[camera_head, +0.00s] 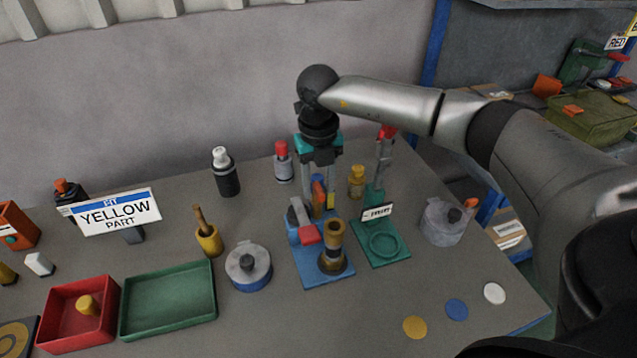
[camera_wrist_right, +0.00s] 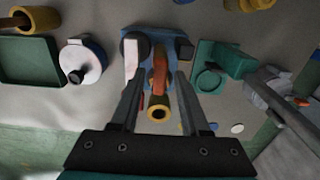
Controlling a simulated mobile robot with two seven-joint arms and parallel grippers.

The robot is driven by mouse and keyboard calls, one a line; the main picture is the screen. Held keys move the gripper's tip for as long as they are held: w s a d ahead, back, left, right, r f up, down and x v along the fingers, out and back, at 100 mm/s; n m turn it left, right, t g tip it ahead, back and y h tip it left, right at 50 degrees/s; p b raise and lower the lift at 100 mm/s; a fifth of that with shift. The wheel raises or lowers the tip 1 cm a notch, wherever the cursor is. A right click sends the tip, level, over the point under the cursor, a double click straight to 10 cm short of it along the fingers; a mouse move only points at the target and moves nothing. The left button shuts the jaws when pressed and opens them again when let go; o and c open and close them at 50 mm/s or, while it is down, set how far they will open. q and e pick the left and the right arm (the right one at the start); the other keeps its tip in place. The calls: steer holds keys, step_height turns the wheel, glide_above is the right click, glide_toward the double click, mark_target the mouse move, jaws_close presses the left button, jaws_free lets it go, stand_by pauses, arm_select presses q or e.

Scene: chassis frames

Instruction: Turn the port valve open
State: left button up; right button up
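A blue-based fixture (camera_head: 312,268) stands on the table, with a brass cylinder (camera_head: 333,247) at its front and a grey block with a red part (camera_head: 307,233) at its left. An orange lever-like piece (camera_wrist_right: 160,68) rises from it; it looks like the valve's handle, though no label shows this. My right gripper (camera_head: 319,192) points down over the back of the fixture. In the right wrist view its fingers (camera_wrist_right: 159,85) are apart, one on each side of the orange piece, with gaps visible. The gripper partly hides the fixture's back in the head view. My left gripper is out of view.
A green fixture (camera_head: 388,250) with a label card stands close on the right. A round metal canister (camera_head: 248,268) is on the left, near a green tray (camera_head: 168,300) and a red tray (camera_head: 77,316). Small bottles stand behind. Coloured discs (camera_head: 456,309) lie at the front right.

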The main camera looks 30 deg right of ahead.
jaws_close()
stand_by(0.3)
steer(key=shift+n, duration=0.4)
steer(key=n, duration=0.2)
steer(key=shift+d+n+b, duration=0.2)
steer(key=shift+n+b, duration=0.2)
steer(key=n+b, duration=0.1)
steer(key=n, duration=0.3)
steer(key=shift+w+d+n, duration=0.1)
steer(key=shift+d+n, duration=0.05)
steer(key=shift+n, duration=0.15)
steer(key=n, duration=0.4)
steer(key=shift+w+d+b, duration=0.15)
steer(key=shift+d+b, duration=0.05)
steer(key=shift+b, duration=0.2)
steer(key=shift+w+n, duration=0.1)
steer(key=shift+n, duration=1.7)
